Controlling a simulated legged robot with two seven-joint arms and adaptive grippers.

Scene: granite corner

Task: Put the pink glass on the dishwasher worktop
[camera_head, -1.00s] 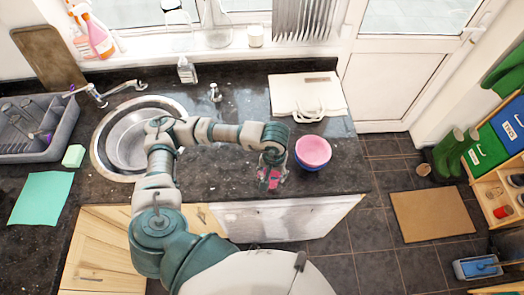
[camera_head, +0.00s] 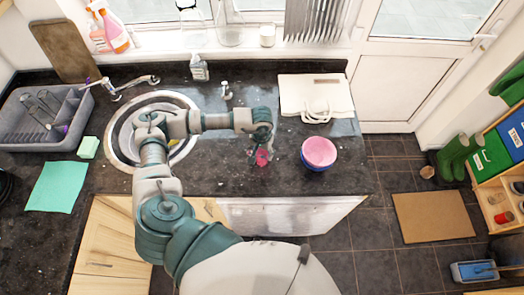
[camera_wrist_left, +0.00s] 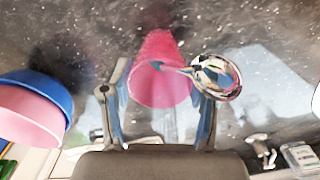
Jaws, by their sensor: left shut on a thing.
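The pink glass (camera_head: 262,158) is over the dark speckled worktop (camera_head: 225,180), left of the stacked bowls. My left gripper (camera_head: 259,150) is shut on it. In the left wrist view the glass (camera_wrist_left: 160,65) sits between the two fingers (camera_wrist_left: 160,95), with a finger on each side. I cannot tell whether its base touches the worktop. The white dishwasher front (camera_head: 285,216) is below the worktop's front edge. My right gripper is not in view.
A pink bowl (camera_head: 319,151) stacked in a blue bowl (camera_head: 317,167) stands close to the right of the glass. A white board (camera_head: 314,92) lies behind. The round sink (camera_head: 125,132) is at left. A shiny round metal thing (camera_wrist_left: 216,76) shows near one finger.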

